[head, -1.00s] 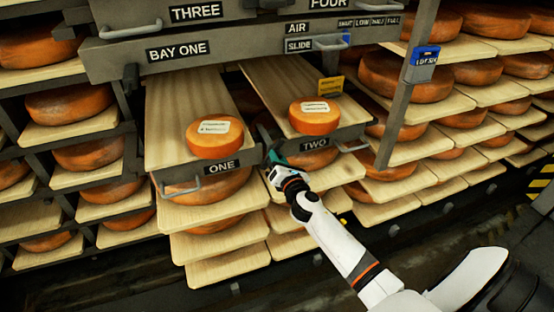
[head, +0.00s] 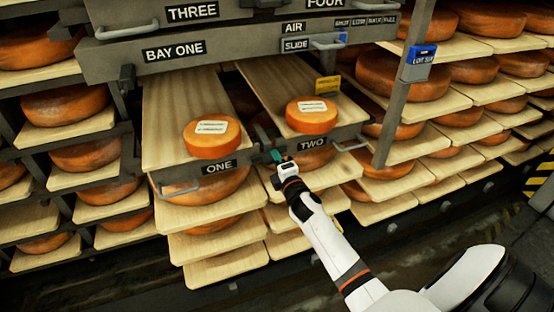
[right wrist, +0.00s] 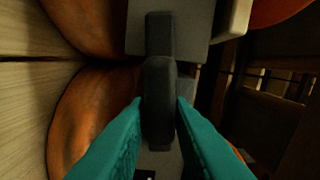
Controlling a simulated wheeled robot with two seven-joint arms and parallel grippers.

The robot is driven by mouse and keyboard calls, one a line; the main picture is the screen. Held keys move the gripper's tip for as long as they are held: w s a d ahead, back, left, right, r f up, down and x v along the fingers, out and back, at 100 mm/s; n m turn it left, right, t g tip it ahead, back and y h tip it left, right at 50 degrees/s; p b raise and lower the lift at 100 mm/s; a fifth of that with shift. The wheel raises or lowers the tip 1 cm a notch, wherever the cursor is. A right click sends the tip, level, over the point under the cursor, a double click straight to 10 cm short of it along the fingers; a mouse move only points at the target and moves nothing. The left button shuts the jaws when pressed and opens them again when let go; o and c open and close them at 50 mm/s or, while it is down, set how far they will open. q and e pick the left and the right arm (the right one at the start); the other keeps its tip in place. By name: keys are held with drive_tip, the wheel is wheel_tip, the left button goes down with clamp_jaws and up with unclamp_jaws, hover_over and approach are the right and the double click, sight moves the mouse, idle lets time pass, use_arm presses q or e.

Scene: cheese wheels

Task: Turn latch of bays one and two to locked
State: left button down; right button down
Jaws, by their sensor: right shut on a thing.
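My right gripper (head: 277,156) is at the gap between the fronts of the pulled-out boards marked ONE (head: 219,167) and TWO (head: 313,144). In the right wrist view its teal fingers (right wrist: 160,125) are shut on a dark grey latch handle (right wrist: 159,85), one finger on each side. The handle runs up and down in that view, in front of a grey plate. In the head view the latch is small and mostly hidden by the fingers. Another dark latch-like part (head: 127,78) sticks out at the left post near the BAY ONE label (head: 174,53). My left gripper is not in view.
Orange cheese wheels stand on board ONE (head: 211,138) and board TWO (head: 312,116). Metal pull handles (head: 180,191) stick out from the board fronts. A grey upright (head: 400,110) with a blue tag (head: 419,58) stands to the right. The floor in front is clear.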

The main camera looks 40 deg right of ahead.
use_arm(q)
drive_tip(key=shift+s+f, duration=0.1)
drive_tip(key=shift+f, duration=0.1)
use_arm(e)
drive_tip(key=shift+f+m, duration=0.1)
drive_tip(key=shift+m, duration=0.5)
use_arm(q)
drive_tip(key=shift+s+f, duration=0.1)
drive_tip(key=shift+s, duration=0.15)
use_arm(e)
drive_tip(key=c, duration=1.4)
unclamp_jaws()
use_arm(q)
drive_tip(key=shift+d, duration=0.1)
use_arm(e)
drive_tip(key=shift+o, duration=0.2)
